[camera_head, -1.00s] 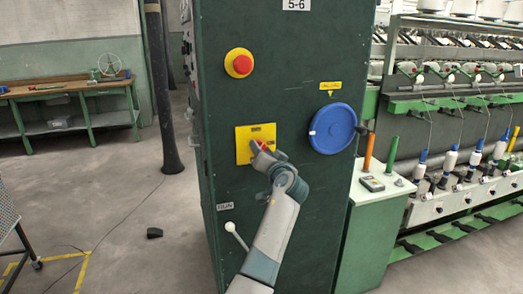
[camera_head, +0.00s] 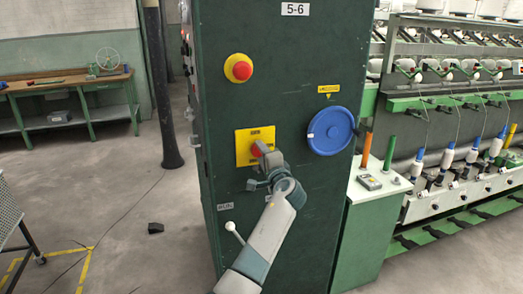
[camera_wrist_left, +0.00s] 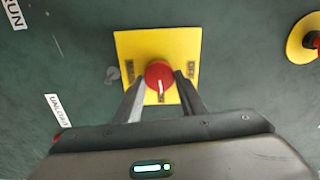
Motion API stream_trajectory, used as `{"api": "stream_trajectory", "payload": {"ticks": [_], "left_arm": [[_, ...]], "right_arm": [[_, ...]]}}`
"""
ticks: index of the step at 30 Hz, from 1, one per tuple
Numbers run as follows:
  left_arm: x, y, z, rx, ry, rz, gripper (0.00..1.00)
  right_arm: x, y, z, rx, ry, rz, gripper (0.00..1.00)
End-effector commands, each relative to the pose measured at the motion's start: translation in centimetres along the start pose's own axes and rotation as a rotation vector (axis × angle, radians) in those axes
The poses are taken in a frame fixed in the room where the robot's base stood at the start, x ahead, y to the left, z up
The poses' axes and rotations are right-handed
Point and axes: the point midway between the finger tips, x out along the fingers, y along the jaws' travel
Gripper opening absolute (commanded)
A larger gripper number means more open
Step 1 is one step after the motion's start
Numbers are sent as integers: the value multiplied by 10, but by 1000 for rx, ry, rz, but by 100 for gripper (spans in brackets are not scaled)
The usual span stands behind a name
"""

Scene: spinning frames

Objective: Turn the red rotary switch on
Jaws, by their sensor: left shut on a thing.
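The red rotary switch (camera_head: 256,150) sits on a square yellow plate (camera_head: 242,134) on the dark green cabinet. My left gripper (camera_head: 262,158) reaches it from below right. In the left wrist view the round red switch (camera_wrist_left: 159,73) is between the two fingers of my left gripper (camera_wrist_left: 162,92), which are shut on its sides. A pale pointer mark on the switch points to the bottom of that view, between two dark labels. The right label seems to read OFF; the left is too blurred to read. My right gripper is not in view.
A red button on a yellow base (camera_head: 238,67) is above the switch. A blue handwheel (camera_head: 331,129) is to the right. A white-knobbed lever (camera_head: 232,228) sticks out below, near the forearm. A spinning frame (camera_head: 450,100) stands at the right.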

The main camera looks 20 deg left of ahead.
Motion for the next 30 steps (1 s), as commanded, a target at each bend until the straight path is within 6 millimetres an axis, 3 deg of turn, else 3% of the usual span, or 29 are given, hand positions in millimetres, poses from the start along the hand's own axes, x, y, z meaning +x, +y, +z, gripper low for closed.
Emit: {"api": "stream_trajectory", "payload": {"ticks": [8, 22, 23, 24, 30], "left_arm": [[0, -2, 0, 101, 1, -2, 14], [0, -1, 0, 116, 0, -3, 14], [0, -1, 0, 116, 0, -3, 44], [0, -1, 0, 116, 0, -3, 54], [0, 0, 0, 115, 0, -2, 54]], "right_arm": [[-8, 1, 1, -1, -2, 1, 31], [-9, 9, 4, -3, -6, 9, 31], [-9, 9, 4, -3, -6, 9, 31], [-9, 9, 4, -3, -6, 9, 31], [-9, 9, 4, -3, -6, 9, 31]]}}
